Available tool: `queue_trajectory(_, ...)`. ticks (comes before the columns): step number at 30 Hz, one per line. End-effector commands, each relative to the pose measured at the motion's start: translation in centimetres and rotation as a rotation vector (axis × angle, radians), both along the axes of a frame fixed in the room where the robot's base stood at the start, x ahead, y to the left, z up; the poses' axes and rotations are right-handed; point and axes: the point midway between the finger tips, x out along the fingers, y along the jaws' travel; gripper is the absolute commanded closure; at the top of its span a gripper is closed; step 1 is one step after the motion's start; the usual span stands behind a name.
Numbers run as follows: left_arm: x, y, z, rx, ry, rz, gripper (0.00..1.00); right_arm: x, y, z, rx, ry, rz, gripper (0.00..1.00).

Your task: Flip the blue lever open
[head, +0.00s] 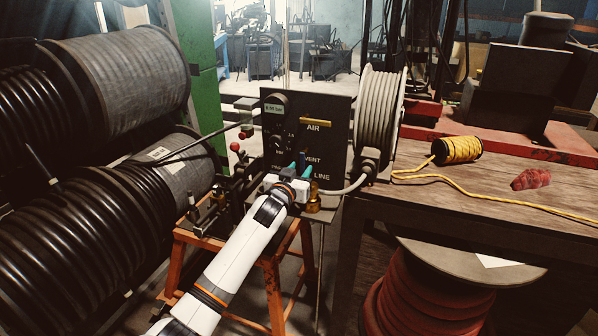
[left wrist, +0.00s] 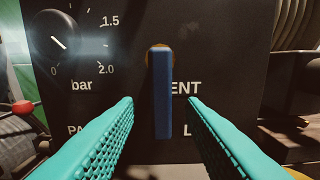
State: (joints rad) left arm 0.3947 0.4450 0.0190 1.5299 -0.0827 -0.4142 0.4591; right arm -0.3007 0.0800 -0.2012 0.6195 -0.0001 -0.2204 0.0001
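The blue lever (left wrist: 163,95) hangs straight down from its pivot on the dark panel (left wrist: 215,60) in the left wrist view. It covers part of the VENT label. In the head view the lever (head: 301,158) is a small blue piece just beyond my fingers. My left gripper (head: 300,171) reaches up to the panel's lower part. In the left wrist view its two teal fingers (left wrist: 160,137) are spread, one on each side of the lever, with clear gaps. Nothing is held. My right gripper is not in view.
A yellow lever (head: 316,121) lies level above the AIR label. A hose reel (head: 378,110) stands right of the panel, and red-knobbed machinery (head: 235,147) stands left. Yellow cord (head: 458,150) lies on the wooden bench.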

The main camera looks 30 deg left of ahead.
Motion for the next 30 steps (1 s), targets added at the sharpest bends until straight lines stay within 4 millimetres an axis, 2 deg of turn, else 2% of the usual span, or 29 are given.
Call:
queue_trajectory(6, -0.1, 0.0, 0.0, -0.002, 0.0, 0.0, 0.64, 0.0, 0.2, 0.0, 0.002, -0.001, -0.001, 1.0)
queue_trajectory(10, -1.2, -0.3, -0.1, -0.002, 0.0, -0.001, 0.64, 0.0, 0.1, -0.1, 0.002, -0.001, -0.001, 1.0)
queue_trajectory(21, -8.5, -2.1, -0.2, -0.002, 0.001, -0.001, 0.64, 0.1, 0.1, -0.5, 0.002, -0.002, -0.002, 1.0)
queue_trajectory(25, -10.4, -2.5, -0.2, -0.001, 0.001, -0.001, 0.64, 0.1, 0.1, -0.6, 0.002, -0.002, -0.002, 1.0)
queue_trajectory(30, -11.6, -2.8, 0.0, 0.0, 0.0, 0.0, 0.64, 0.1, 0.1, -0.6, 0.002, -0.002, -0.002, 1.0)
